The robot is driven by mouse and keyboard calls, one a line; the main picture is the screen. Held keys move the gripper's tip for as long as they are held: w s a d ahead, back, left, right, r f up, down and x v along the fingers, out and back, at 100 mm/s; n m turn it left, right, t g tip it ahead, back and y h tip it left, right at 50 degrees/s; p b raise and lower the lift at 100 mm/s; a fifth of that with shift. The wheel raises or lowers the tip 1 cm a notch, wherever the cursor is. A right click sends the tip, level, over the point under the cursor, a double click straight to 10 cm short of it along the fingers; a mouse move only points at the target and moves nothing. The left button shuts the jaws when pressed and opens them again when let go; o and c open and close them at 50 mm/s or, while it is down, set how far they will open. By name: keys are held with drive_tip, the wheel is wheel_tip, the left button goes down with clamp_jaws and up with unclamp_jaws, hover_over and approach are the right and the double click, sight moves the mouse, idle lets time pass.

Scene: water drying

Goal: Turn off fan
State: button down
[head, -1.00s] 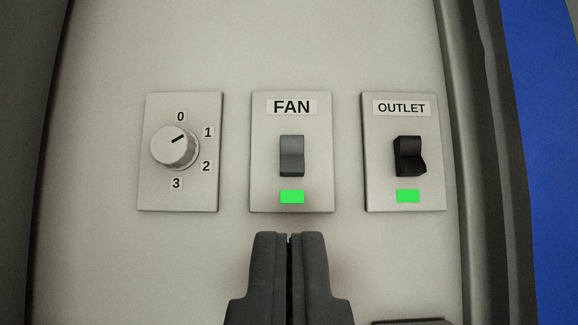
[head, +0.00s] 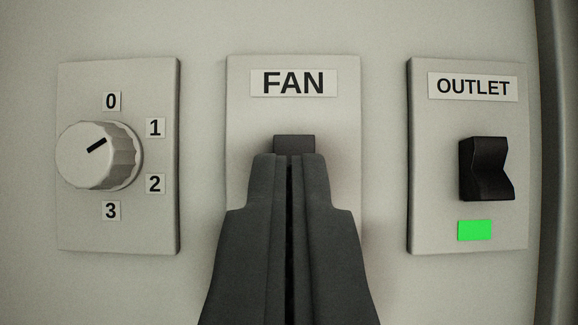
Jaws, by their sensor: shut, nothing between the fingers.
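The fan switch (head: 294,144) is a dark rocker on a light grey plate (head: 245,130) labelled FAN. Only the top of the rocker shows. My gripper (head: 290,157) is shut and empty, with its tips in front of the lower part of the rocker. I cannot tell whether the tips touch it. The fan's indicator light is hidden behind my gripper, so I cannot see whether it is lit.
To the left is a plate with a round knob (head: 98,156) marked 0 to 3. To the right is the black outlet switch (head: 486,169) with a lit green light (head: 475,230) under it. The panel between the plates is bare.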

drive_tip(key=shift+w+f, duration=0.2)
drive_tip(key=shift+w, duration=0.65)
drive_tip(key=shift+w+f, duration=0.15)
drive_tip(key=shift+w, duration=0.7)
drive_tip(key=shift+w+f, duration=0.2)
drive_tip(key=shift+w, duration=0.15)
drive_tip(key=shift+s, duration=0.15)
